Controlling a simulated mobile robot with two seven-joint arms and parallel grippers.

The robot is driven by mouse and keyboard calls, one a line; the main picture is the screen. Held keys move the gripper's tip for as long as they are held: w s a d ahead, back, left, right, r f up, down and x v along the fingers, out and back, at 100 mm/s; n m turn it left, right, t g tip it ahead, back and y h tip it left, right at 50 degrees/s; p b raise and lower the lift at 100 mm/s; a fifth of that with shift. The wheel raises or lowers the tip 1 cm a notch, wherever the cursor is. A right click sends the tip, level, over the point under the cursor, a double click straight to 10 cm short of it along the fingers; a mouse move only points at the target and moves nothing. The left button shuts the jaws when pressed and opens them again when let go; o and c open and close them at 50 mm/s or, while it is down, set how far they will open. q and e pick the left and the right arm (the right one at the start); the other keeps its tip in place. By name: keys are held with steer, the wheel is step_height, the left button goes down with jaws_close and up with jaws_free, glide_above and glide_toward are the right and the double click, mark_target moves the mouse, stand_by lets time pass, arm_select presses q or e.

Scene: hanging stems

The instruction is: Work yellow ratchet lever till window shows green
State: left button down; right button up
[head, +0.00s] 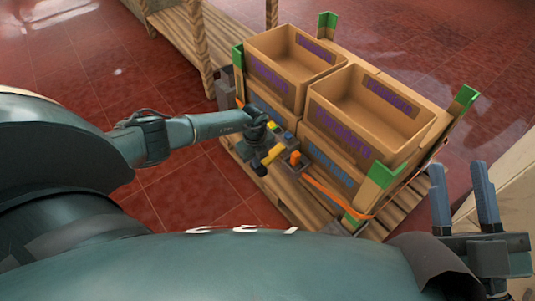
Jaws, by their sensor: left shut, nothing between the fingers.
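The yellow ratchet lever (273,154) sticks out at the near long side of a loaded pallet. My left gripper (261,167) is at the lever, right beside its left side; whether they touch I cannot tell. The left gripper is dark, shut and empty, and its wrist hides part of the ratchet. A small window on the ratchet is too small and covered for me to read its colour. An orange strap (335,195) runs along the load's near side. My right gripper (464,196) is open and empty at the right, with its fingers pointing up.
Two open cardboard boxes (427,128) stand on lower boxes on the wooden pallet (290,205). Green corner protectors (384,174) stand at the load's corners. A small orange piece (295,158) is right of the lever. A wooden rack (185,32) stands behind. Red tiled floor is free at left.

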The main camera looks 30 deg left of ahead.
arm_select(q)
steer(key=shift+w+d+f+b, duration=0.2)
steer(key=shift+w+f+b, duration=0.05)
steer(key=shift+f+b, duration=0.25)
steer(key=r+p, duration=0.1)
steer(key=p, duration=0.1)
steer(key=s+r+p, duration=0.1)
steer(key=r+p, duration=0.1)
steer(key=shift+a+r+p, duration=0.1)
steer(key=shift+a+p, duration=0.1)
steer(key=shift+p, duration=0.15)
